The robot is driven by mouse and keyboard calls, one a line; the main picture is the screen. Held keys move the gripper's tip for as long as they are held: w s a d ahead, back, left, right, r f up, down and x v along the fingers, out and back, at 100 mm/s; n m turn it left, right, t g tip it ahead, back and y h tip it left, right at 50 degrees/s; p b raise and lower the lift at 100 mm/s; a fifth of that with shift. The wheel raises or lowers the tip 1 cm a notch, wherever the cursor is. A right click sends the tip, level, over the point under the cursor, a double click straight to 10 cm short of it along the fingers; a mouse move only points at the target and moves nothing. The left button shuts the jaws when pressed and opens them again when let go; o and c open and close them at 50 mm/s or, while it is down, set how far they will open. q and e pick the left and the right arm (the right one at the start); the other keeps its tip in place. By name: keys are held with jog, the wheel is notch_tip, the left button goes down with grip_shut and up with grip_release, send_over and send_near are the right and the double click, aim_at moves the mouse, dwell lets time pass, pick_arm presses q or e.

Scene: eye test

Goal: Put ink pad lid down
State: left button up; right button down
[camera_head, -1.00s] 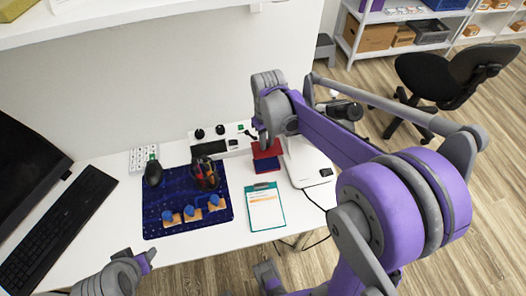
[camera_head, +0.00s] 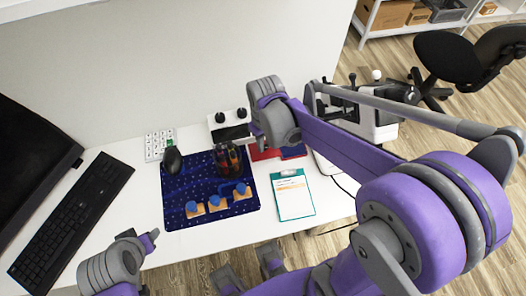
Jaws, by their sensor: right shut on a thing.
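My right gripper (camera_head: 260,138) is over the back of the desk, seen from above and behind, with its fingers mostly hidden by its own wrist. It is shut on the red ink pad lid (camera_head: 261,154), which shows just below it. The ink pad (camera_head: 293,152), dark blue with red edges, lies to the right of the lid, behind the clipboard. Whether the lid touches the desk is hard to tell. My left gripper (camera_head: 150,241) is low at the desk's front edge, away from these things; its finger gap is not clear.
A blue patterned mat (camera_head: 180,190) holds three wooden stamps (camera_head: 218,203) and a pen holder (camera_head: 229,162), close left of the lid. A clipboard (camera_head: 293,197) lies in front of the pad. A knobbed device (camera_head: 229,130) stands behind. A keyboard (camera_head: 75,215) is at left.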

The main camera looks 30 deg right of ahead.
jog(key=shift+f+b, duration=0.35)
jog(key=shift+f, duration=2.15)
jog(key=shift+f, duration=0.1)
jog(key=c, duration=0.8)
grip_release()
jog(key=shift+o, duration=0.2)
